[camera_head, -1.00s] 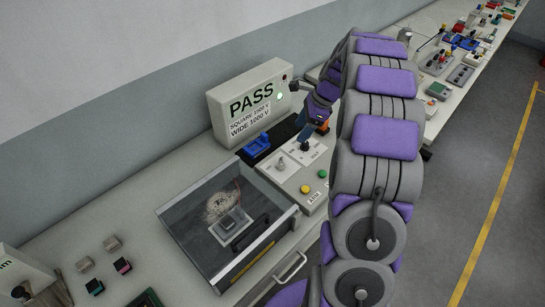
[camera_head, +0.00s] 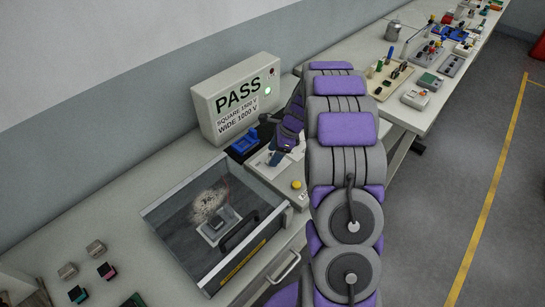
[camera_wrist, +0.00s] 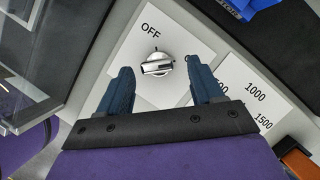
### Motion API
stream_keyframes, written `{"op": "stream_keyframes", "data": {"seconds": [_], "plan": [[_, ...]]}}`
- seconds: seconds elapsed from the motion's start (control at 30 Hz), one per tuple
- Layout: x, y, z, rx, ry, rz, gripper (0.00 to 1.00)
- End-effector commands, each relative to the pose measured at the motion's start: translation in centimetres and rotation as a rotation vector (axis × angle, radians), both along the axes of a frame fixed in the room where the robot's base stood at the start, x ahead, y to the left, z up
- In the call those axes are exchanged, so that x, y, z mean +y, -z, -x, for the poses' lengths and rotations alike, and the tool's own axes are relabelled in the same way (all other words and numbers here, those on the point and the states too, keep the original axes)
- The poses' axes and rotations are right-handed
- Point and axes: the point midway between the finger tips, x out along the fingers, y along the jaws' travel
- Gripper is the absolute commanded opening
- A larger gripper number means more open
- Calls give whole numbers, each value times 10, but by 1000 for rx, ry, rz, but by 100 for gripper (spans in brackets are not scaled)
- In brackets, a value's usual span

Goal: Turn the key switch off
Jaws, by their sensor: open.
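The key switch (camera_wrist: 157,64) is a silver knob on a white plate marked OFF at its upper left. In the wrist view its handle lies nearly level across the picture. My gripper (camera_wrist: 160,74) is open, with one dark blue finger on each side of the knob. The fingers show clear gaps to the knob, and I cannot tell the height between them. In the head view my gripper (camera_head: 277,152) is over the control panel (camera_head: 265,171) and hides the switch.
A second plate with 1000 and 1500 marks (camera_wrist: 255,95) lies to the right. The PASS tester box (camera_head: 238,100) and a blue fixture (camera_head: 244,143) stand behind. A clear-lidded box (camera_head: 218,220) is at the left. A yellow button (camera_head: 297,184) sits on the panel.

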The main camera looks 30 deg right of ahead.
Motion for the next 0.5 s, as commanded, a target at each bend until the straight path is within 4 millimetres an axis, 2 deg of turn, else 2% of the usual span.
{"op": "stream_keyframes", "data": {"seconds": [0.13, 0.47, 0.5], "plan": [[6, 10, -1, 3, -2, 0, 66], [8, 12, -2, 2, -1, 2, 66], [7, 12, -2, 1, -1, 2, 62]]}}
